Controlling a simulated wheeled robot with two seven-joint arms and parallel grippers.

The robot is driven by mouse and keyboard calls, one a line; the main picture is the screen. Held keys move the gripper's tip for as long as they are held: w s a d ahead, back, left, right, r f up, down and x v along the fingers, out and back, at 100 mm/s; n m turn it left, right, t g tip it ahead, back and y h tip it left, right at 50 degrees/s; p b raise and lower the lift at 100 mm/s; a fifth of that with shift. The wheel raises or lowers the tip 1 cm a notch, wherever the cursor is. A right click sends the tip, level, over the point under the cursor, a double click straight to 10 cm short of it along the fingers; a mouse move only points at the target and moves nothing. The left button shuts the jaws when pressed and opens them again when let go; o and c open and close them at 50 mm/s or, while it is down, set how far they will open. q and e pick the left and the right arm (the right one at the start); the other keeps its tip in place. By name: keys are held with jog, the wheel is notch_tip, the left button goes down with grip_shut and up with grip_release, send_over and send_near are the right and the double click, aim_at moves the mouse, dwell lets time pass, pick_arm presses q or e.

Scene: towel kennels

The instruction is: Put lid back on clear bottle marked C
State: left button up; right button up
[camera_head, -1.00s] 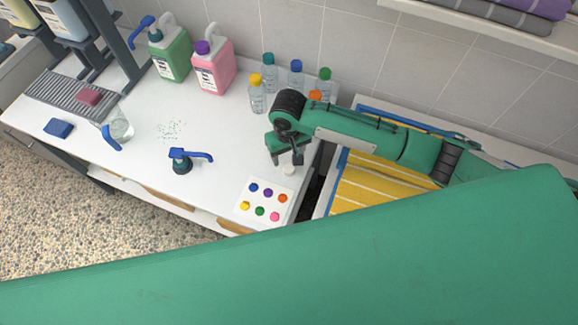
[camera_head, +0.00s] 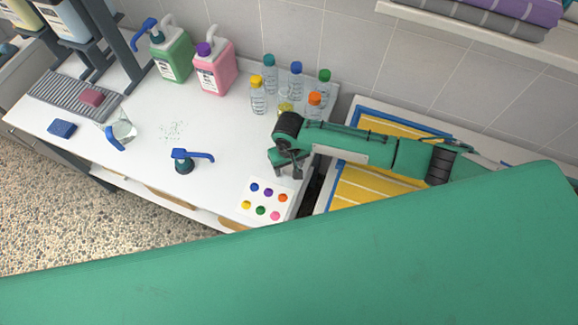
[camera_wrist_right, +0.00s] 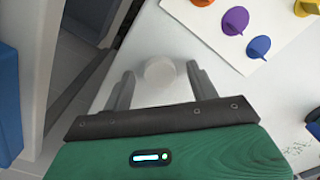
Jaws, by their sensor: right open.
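My right gripper (camera_head: 287,175) is low over the right end of the white table, fingers pointing down. In the right wrist view the gripper (camera_wrist_right: 160,85) is open, with a pale round lid-like piece (camera_wrist_right: 160,69) between its fingers; I cannot tell whether they touch it. In the head view this piece is hidden by the gripper. Several clear bottles stand at the back, including a yellow-capped one (camera_head: 257,97) and an orange-capped one (camera_head: 314,104). A yellowish, apparently uncapped bottle (camera_head: 285,108) shows partly behind my wrist. I cannot read a C on any. My left gripper is out of view.
Yellow towels (camera_head: 365,187) lie in a blue-edged bay to the right.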

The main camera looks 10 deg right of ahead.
aim_at(289, 168)
jog(key=c, duration=1)
jog(key=shift+c, duration=0.2)
notch_tip(289, 168, up, 20)
jog(key=b, duration=0.3)
